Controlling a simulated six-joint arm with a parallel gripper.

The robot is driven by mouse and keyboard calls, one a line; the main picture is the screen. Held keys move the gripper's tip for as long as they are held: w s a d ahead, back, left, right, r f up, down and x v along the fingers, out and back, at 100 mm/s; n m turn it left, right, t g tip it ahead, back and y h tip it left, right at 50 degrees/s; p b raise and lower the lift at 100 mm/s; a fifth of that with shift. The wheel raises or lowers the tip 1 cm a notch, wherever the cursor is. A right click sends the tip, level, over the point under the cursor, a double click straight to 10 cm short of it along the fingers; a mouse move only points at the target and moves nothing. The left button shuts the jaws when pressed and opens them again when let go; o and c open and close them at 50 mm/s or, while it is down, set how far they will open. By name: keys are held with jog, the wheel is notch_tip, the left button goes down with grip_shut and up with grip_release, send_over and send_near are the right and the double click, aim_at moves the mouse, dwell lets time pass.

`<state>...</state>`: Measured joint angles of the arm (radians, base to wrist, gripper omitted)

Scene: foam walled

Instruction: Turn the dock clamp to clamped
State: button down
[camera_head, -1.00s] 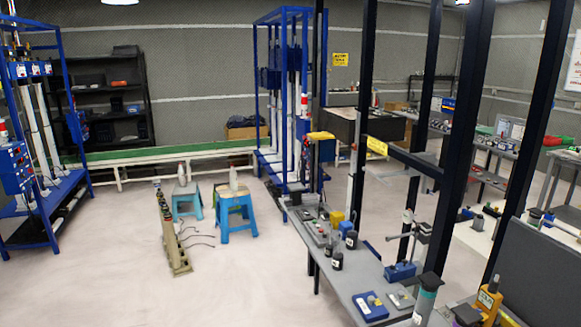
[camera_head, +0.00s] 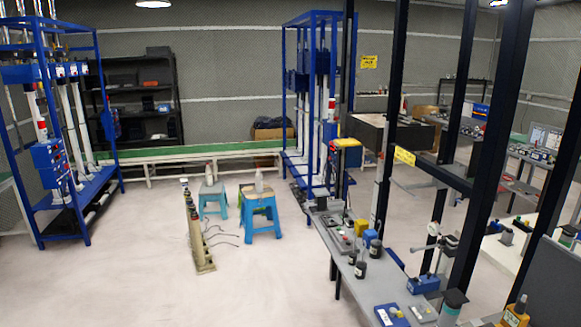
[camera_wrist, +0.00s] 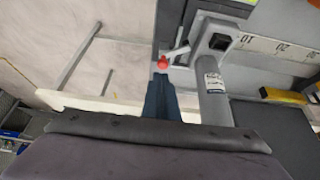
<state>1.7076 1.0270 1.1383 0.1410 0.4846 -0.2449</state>
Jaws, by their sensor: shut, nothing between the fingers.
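In the wrist view, a short lever with a red knob (camera_wrist: 162,63) sits beside a grey metal post (camera_wrist: 213,85) with a dark square socket at its top. I take this to be the dock clamp, but cannot read its position. My gripper (camera_wrist: 163,84) shows as a dark, narrow, tapered shape, shut and empty. Its tip appears just below the red knob; whether they touch cannot be told. In the head view, my gripper is not visible, and I cannot surely pick out the clamp among the bench items.
A grey bench (camera_head: 345,262) with small devices runs along the right, beside dark upright posts (camera_head: 393,110). A blue stool (camera_head: 262,220) and blue racks (camera_head: 70,140) stand farther off. The floor at lower left is clear. A ruler-like strip (camera_wrist: 275,47) lies right of the post.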

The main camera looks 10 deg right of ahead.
jog(key=shift+f+b, duration=1.85)
jog(key=shift+f, duration=1.25)
jog(key=shift+d, duration=0.2)
jog(key=shift+w+b, duration=0.35)
jog(key=shift+b, duration=0.9)
jog(key=shift+w, duration=0.1)
jog(key=shift+a, duration=0.15)
jog(key=shift+a, duration=0.25)
notch_tip(320, 180, up, 6)
jog(key=p, duration=0.2)
jog(key=shift+p, duration=0.4)
